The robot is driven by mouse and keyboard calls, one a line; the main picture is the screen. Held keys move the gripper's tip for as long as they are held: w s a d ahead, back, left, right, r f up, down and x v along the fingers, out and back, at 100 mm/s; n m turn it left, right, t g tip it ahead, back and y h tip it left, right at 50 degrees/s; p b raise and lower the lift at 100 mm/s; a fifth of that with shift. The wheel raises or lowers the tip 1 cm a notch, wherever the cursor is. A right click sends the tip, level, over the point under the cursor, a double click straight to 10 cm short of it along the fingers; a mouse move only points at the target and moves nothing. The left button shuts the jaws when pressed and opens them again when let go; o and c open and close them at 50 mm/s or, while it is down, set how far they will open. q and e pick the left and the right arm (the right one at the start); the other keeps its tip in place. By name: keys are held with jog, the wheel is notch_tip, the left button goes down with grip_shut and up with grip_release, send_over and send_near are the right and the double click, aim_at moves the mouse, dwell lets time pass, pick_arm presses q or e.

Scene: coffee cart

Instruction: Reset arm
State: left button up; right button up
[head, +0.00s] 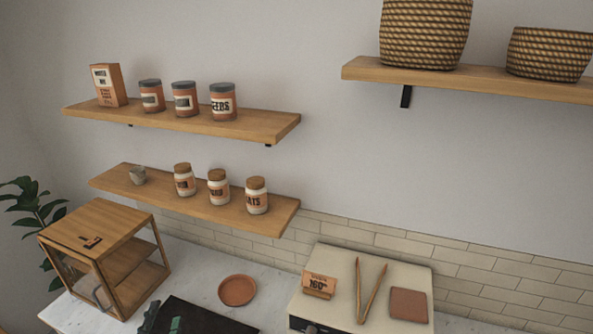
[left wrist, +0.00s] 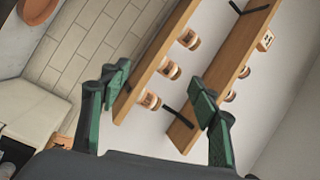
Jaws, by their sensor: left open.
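My left gripper (head: 163,318) shows at the bottom edge of the head view, in front of the white counter (head: 190,262). In the left wrist view my left gripper (left wrist: 160,88) has its two green-and-black fingers spread wide with nothing between them. It appears tilted, facing the wall and shelves. It touches nothing that I can see. My right gripper is in neither view.
A wooden display case (head: 105,215) stands at the left. A terracotta plate (head: 237,290) lies on the counter. A cream machine (head: 335,262) carries tongs (head: 370,290), a sign (head: 318,284) and a brown square (head: 408,304). Jars line the lower shelf (head: 120,184) and upper shelf (head: 265,125).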

pick_arm(q)
jog(key=s+a+f+n+g+y, duration=0.2)
jog(key=s+a+f+n+g, duration=0.2)
jog(key=f, duration=0.4)
jog(key=s+a+f+n+g+y, duration=0.1)
jog(key=s+a+f+n+g, duration=0.25)
jog(key=f, duration=0.55)
jog(key=s+d+f+n+g+h, duration=0.2)
jog(key=s+d+f+g, duration=0.15)
jog(key=s+f, duration=0.5)
jog(key=s+d+f+n+g+h, duration=0.1)
jog(key=s+d+f+n+g, duration=0.25)
jog(key=s+f, duration=0.45)
jog(key=s+f+m+g+b, duration=0.1)
jog(key=s+f+g+b, duration=0.15)
jog(key=f, duration=2.95)
jog(key=s+f+g+b, duration=0.1)
jog(key=s+f+b, duration=0.1)
jog(key=s+f, duration=1.7)
jog(key=shift+d+f+m+h+b, duration=0.15)
jog(key=shift+d+m+h+b, duration=0.15)
jog(key=shift+m+h+b, duration=0.1)
